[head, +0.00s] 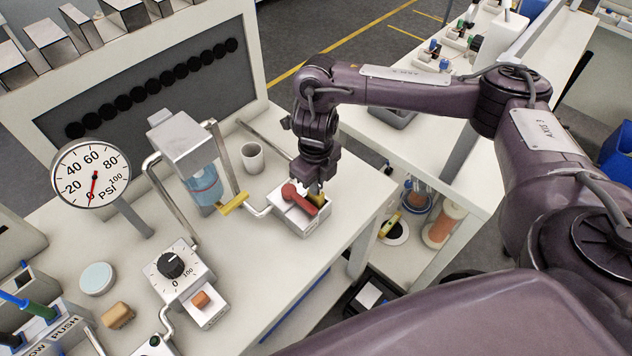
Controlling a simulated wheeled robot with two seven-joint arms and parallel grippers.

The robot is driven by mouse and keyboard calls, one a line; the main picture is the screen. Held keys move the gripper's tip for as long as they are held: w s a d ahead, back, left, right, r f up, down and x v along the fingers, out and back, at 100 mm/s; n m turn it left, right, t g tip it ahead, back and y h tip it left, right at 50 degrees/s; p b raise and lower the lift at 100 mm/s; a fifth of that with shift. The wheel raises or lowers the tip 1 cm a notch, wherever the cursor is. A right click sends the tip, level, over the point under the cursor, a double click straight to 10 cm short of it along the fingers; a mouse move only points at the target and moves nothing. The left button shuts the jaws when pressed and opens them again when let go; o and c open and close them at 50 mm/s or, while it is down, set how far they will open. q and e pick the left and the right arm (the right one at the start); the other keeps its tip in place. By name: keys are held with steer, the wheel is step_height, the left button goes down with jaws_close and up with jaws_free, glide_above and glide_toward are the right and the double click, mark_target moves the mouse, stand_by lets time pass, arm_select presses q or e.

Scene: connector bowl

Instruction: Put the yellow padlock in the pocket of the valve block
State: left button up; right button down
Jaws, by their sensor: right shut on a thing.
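The valve block (316,226) is a white box near the right edge of the workbench, with a red handle (297,198) lying across its top. My right gripper (315,185) points down over the back right part of the block. It is shut on the yellow padlock (317,199), of which a small part shows beside the red handle. The padlock is at the block's top; I cannot tell whether it is inside the pocket, since the gripper and handle hide that spot. My left gripper is not in view.
A yellow lever (233,204) and pipe stand left of the block, by a glass filter (203,184). A white cup (252,158) stands behind. A pressure gauge (91,172) and a dial box (177,273) are further left. The bench is clear in front of the block.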

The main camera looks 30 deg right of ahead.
steer(key=shift+f, duration=0.1)
steer(key=c, duration=2)
jaws_free()
steer(key=shift+f, duration=0.1)
steer(key=o, duration=0.4)
steer(key=shift+o, duration=0.2)
steer(key=shift+r, duration=0.6)
step_height(320, 180, up, 11)
steer(key=p, duration=0.1)
steer(key=shift+p, duration=0.3)
steer(key=shift+s, duration=0.1)
